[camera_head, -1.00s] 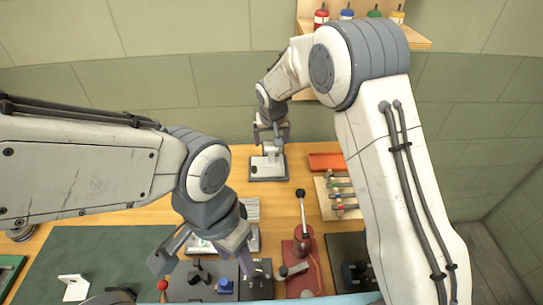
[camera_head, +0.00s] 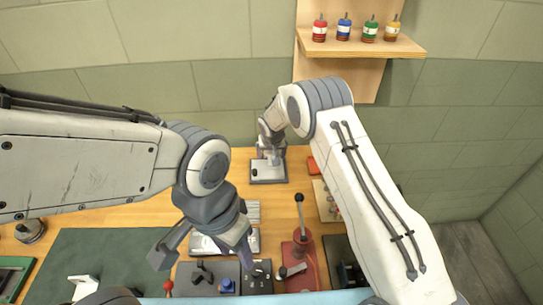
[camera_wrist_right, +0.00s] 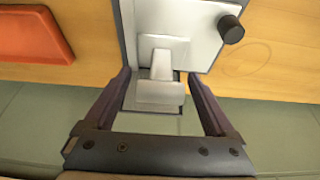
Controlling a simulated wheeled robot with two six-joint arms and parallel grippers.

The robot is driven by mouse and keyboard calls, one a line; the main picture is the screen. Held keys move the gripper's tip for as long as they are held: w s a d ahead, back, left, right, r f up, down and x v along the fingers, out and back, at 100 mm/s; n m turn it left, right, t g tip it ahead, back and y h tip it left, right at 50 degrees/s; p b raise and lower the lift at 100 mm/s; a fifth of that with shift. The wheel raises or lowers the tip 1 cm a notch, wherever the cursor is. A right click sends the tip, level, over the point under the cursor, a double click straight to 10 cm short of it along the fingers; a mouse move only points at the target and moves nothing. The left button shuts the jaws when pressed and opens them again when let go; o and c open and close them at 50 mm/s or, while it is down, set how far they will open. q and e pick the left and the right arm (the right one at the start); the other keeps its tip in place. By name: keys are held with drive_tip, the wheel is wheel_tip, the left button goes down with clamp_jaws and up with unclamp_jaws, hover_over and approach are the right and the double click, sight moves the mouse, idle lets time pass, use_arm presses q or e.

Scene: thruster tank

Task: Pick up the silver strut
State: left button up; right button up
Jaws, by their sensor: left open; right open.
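A pale silver T-shaped piece (camera_wrist_right: 160,90), which looks like the silver strut, stands on a grey plate (camera_wrist_right: 196,22) with a black knob. In the head view the plate (camera_head: 266,178) lies at the back of the wooden table, and my right gripper (camera_head: 270,152) hangs low over it, partly hiding the piece. In the right wrist view the open fingers of my right gripper (camera_wrist_right: 160,80) are on either side of the piece, with gaps visible on both sides. My left gripper (camera_head: 204,254) is open and empty over the front-left of the table.
An orange-red tray (camera_wrist_right: 35,33) lies beside the plate. A red-based lever tool (camera_head: 303,245) and dark fixtures (camera_head: 205,285) fill the front. A white bracket (camera_head: 84,288) lies on a green mat (camera_head: 110,250). A wall shelf (camera_head: 360,45) with several coloured bottles is above.

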drive_tip(key=shift+w+f, duration=0.15)
drive_tip(key=shift+f, duration=0.15)
clamp_jaws()
drive_tip(key=shift+r, duration=0.1)
